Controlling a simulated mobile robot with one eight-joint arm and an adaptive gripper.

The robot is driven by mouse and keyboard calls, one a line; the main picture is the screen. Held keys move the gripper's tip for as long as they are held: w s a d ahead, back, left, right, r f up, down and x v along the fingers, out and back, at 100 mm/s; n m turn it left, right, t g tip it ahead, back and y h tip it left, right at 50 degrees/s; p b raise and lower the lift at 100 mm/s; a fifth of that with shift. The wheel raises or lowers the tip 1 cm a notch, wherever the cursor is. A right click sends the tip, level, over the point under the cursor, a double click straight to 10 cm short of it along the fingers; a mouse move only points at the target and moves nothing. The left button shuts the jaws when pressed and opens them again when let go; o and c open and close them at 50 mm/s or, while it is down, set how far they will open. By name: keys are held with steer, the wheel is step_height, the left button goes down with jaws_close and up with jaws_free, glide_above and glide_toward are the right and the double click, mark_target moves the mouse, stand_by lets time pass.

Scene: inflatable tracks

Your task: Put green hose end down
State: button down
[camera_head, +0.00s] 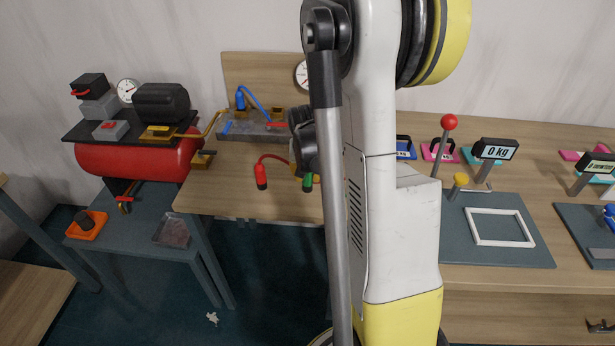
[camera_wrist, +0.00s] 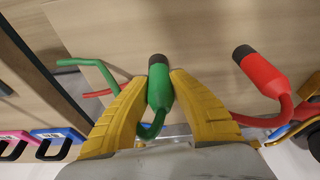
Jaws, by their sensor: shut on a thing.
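The green hose end (camera_wrist: 159,88) is a green fitting with a dark tip. It sits between the yellow fingers of my gripper (camera_wrist: 160,82) in the wrist view, and its green hose curves back below it. My gripper is shut on it. In the head view a bit of the green hose end (camera_head: 307,183) shows beside my arm, over the wooden table (camera_head: 225,195), with most of my gripper hidden behind the arm. I cannot tell whether the hose end touches the table.
A red hose end (camera_head: 262,176) lies left of the green one; it also shows in the wrist view (camera_wrist: 262,74). A grey block (camera_head: 255,130) with a blue hose (camera_head: 255,100) stands behind. A red compressor (camera_head: 135,158) is at left. The table front is clear.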

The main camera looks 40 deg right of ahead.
steer(key=shift+f, duration=0.2)
steer(key=c, duration=1.3)
jaws_free()
steer(key=shift+o, duration=0.2)
steer(key=p+v, duration=0.5)
steer(key=v, duration=0.8)
steer(key=s+a+r+n+t+y, duration=0.1)
steer(key=s+a+r+n, duration=0.2)
steer(key=a, duration=0.5)
steer(key=s+a+r+n+t, duration=0.2)
steer(key=s+a+r+n, duration=0.1)
steer(key=a, duration=0.6)
steer(key=s+a+r+n+t+y, duration=0.1)
steer(key=s+a+r+n, duration=0.1)
steer(key=a, duration=0.7)
steer(key=shift+s+a+r+n+t+y, duration=0.3)
steer(key=shift+s+r+n, duration=0.1)
steer(key=shift+r, duration=0.45)
